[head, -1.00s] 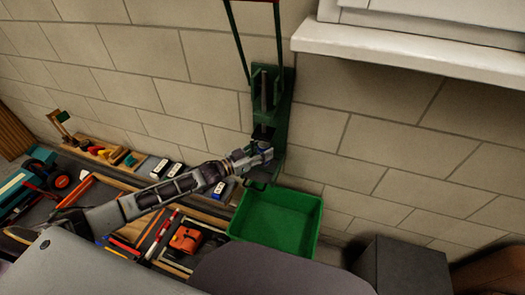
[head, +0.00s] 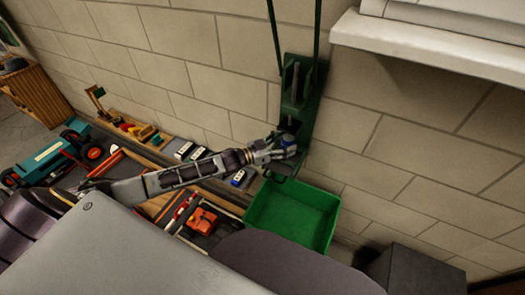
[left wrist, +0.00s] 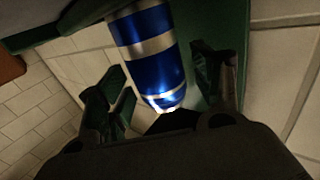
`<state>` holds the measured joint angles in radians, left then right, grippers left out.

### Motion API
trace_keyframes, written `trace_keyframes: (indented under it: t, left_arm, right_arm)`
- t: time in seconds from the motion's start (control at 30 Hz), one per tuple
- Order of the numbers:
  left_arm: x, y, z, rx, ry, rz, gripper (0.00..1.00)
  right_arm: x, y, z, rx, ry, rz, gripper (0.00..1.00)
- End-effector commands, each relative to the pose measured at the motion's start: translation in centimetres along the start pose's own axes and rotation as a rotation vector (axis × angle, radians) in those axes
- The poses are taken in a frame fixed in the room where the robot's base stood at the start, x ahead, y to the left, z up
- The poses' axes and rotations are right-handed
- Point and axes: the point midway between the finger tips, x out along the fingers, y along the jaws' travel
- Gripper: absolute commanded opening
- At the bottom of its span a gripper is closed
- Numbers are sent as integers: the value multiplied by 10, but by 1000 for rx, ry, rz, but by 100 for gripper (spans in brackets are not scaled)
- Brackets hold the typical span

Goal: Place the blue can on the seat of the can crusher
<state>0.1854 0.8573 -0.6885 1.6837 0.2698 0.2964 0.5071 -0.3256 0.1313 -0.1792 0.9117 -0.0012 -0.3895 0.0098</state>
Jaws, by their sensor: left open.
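The green can crusher (head: 303,95) is mounted on the block wall, with its long handle rising above. The blue can (left wrist: 150,50), with silver bands, shows large in the left wrist view. In the head view a small blue part of it (head: 289,140) shows at the lower part of the crusher. My left gripper (head: 284,149) is at the crusher beside the can. In the left wrist view its two fingers (left wrist: 168,80) stand apart on either side of the can's near end, with gaps visible. Whether the can rests fully on the seat is hidden. My right gripper is not in view.
A green bin (head: 292,215) sits below the crusher. A white ledge (head: 430,45) juts out at upper right. A dark box (head: 410,270) stands at lower right.

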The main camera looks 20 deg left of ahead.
Motion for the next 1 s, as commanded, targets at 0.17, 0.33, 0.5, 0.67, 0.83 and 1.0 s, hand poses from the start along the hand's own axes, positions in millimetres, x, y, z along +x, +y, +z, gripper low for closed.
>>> trace_keyframes:
  t: [0.17, 0.33, 0.5, 0.67, 0.83, 1.0]
  left_arm:
    - [-14, 0, 1, 0, -3, 0, 66]
    - [-28, 1, 1, 0, -2, 1, 66]
    - [-41, 0, 1, -1, -3, 0, 66]
    - [-54, 1, 1, -1, -3, 1, 66]
    - [-66, 0, 1, 0, -2, 0, 66]
    - [-79, 0, 0, 0, -2, 1, 66]
  right_arm:
    - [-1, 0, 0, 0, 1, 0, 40]
    - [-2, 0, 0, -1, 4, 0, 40]
    - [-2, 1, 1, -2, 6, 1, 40]
    - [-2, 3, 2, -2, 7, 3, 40]
    - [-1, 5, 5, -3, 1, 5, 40]
    - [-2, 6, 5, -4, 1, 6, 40]
